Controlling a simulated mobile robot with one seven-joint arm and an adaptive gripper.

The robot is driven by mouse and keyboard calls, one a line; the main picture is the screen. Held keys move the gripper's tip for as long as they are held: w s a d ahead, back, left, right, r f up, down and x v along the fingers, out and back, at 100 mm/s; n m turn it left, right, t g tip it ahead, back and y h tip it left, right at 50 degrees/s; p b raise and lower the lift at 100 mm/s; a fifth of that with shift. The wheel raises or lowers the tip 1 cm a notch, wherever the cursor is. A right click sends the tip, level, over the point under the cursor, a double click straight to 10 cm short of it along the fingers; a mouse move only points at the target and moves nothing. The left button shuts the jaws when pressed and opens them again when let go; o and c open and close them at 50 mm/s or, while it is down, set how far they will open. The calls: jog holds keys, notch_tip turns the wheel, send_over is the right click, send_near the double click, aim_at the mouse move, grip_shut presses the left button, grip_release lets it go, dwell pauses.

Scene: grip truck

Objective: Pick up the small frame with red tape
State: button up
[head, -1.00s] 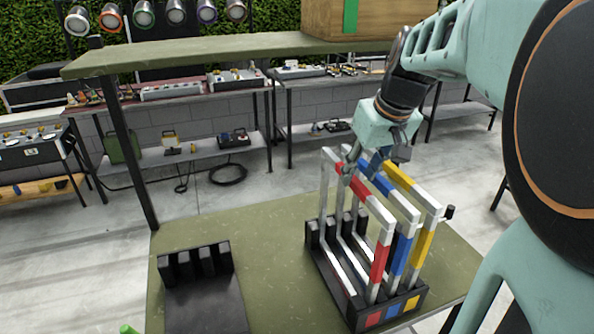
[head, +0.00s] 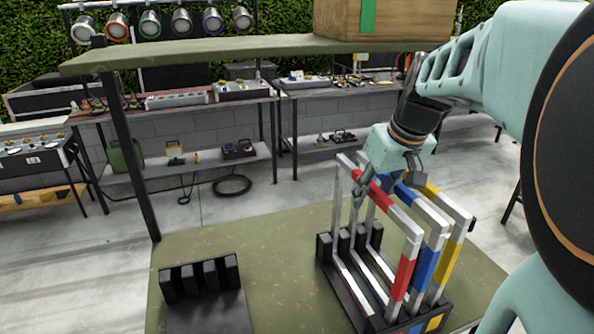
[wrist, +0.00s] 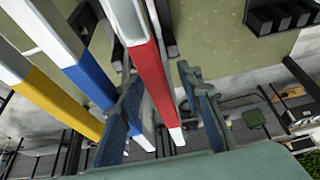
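The frame with red tape (head: 405,268) stands upright in a black slotted rack (head: 351,306), leftmost of three white frames. The frame with blue tape (head: 425,262) and the frame with yellow tape (head: 447,265) stand beside it. My gripper (head: 361,192) is at the red frame's top bar, toward its far end. In the wrist view, the red-taped bar (wrist: 148,68) runs between the two fingers of my gripper (wrist: 159,74). The fingers are apart, with gaps visible beside the bar. The left finger lies between the red and blue frames (wrist: 85,75).
An empty black slotted rack (head: 200,280) sits on the green tabletop (head: 275,250) to the left, with bare surface between the racks. A green shelf (head: 220,54) carrying a wooden box (head: 410,18) is above and behind. The neighbouring frames stand close on the right.

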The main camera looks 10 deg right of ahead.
jog(key=shift+f+b, duration=0.3)
dwell(0.4)
grip_shut()
jog(key=shift+r, duration=0.1)
